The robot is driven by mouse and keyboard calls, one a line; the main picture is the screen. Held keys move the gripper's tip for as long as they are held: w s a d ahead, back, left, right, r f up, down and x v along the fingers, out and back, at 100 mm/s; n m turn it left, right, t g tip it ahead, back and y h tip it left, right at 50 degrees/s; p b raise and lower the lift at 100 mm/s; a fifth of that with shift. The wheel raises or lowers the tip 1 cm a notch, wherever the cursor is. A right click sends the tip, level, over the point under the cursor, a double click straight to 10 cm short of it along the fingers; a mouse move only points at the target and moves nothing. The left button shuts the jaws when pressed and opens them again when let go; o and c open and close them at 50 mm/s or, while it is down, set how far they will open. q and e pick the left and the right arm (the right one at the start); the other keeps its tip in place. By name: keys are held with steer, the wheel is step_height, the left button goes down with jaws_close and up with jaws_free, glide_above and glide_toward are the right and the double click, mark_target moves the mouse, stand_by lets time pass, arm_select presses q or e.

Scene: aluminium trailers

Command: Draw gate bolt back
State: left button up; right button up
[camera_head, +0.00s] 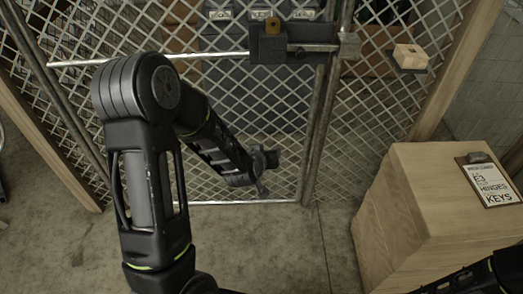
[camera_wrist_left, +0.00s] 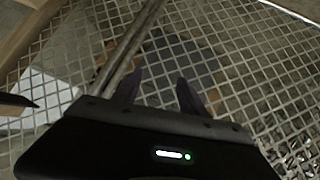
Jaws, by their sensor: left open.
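The gate bolt (camera_head: 312,47) is a short metal bar at the top of the head view. It runs from a dark housing (camera_head: 268,47) on the mesh gate (camera_head: 265,105) to a metal keeper (camera_head: 349,46) on the post. A small brass-coloured piece (camera_head: 272,26) stands up from the housing. My left gripper (camera_head: 264,178) is in front of the mesh, well below the bolt and apart from it. In the left wrist view its two dark fingers (camera_wrist_left: 158,92) are spread with only mesh beyond them. The bolt cannot be made out there. My right gripper is out of view.
A wooden cabinet (camera_head: 400,215) with a clipboard (camera_head: 488,182) on top stands at the right. A small wooden block (camera_head: 410,56) sits on a dark bracket on the right mesh. Metal posts (camera_head: 322,120) stand beside the gate. The concrete floor (camera_head: 280,245) is clear.

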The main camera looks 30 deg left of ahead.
arm_select(q)
steer(key=shift+c, duration=0.3)
